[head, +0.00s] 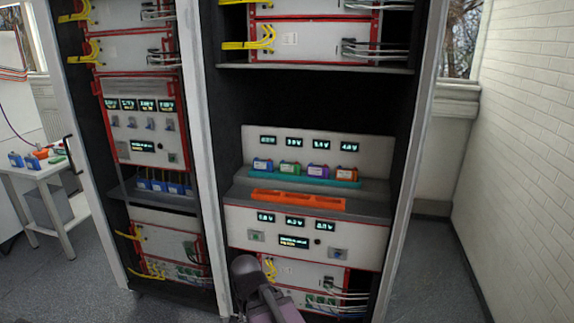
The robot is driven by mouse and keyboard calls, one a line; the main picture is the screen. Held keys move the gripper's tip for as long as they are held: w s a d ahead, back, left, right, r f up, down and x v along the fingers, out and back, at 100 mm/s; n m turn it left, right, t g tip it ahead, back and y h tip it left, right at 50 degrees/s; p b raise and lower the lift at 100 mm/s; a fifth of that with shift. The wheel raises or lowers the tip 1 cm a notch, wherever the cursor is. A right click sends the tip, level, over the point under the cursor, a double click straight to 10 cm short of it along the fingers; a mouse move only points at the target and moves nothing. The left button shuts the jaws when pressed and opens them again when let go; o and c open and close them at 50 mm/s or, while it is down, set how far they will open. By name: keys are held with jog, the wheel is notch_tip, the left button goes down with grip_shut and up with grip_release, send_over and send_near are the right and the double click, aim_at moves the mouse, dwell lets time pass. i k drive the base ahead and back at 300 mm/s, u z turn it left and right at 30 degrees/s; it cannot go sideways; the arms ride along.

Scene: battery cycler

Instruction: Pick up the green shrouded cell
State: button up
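A row of several small cells sits in a teal tray (325,183) on the shelf of the right rack. A blue cell (262,165) is at the left end. Whether the green one has a shroud is too small to tell. Part of my dark arm shows at the bottom centre, below the shelf and apart from the cells. My gripper is not visible.
An orange tray (298,201) lies in front of the teal tray. A panel with small displays (350,158) stands behind the cells. The rack's white uprights (412,165) flank the shelf. At far left, a white table (42,172) carries blue and red items. Grey floor is open at right.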

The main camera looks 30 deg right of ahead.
aim_at(289, 167)
jog(key=z, duration=0.25)
jog(key=i, duration=0.8)
jog(key=z, duration=0.75)
jog(key=i, duration=0.5)
jog(key=z, duration=0.25)
